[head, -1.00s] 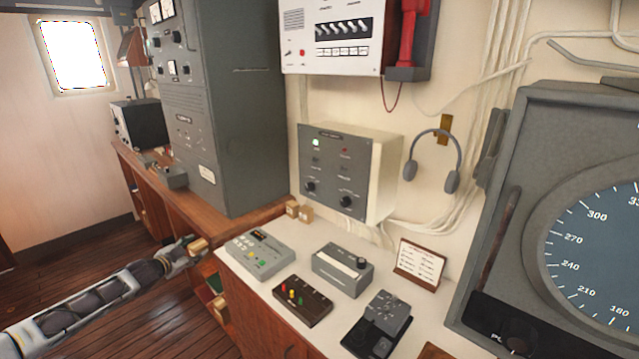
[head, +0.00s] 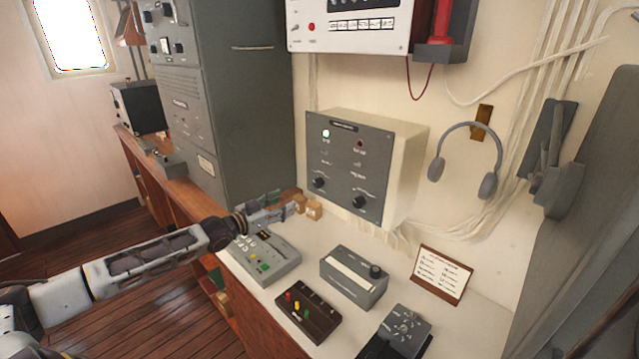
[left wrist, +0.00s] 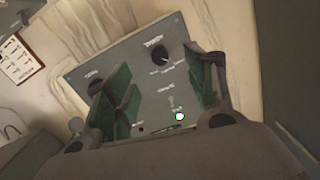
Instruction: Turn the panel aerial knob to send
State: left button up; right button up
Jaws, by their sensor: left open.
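The grey panel (head: 345,160) is a box on the wall with a lit green lamp and a dark red one near its top. Two black knobs sit low on its face, a left knob (head: 319,183) and a right knob (head: 359,202); their small labels are unreadable. My left gripper (head: 293,207) is open and empty, below and left of the panel, apart from it. In the left wrist view the panel (left wrist: 140,65) appears upside down beyond the open fingers (left wrist: 165,92); the left knob (left wrist: 160,53) shows between them, the right knob (left wrist: 96,85) by one finger. My right gripper is out of view.
Small wooden blocks (head: 314,210) sit by the tall grey cabinet (head: 250,100). Headphones (head: 470,150) hang right of the panel.

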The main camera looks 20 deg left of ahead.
pick_arm(q)
jog(key=shift+s+d+r+n+t, duration=0.1)
jog(key=shift+d+r+n+t, duration=0.25)
jog(key=shift+r+n, duration=0.5)
jog(key=shift+w+d, duration=0.2)
jog(key=shift+w, duration=0.3)
send_near(316, 184)
jog(key=shift+w, duration=1.5)
jog(key=shift+d+p+x, duration=0.25)
jog(key=shift+p+x, duration=0.15)
jog(key=shift+x, duration=1.05)
jog(key=shift+d+p+x, duration=0.25)
jog(key=shift+p+x, duration=0.1)
jog(key=shift+x, duration=1.1)
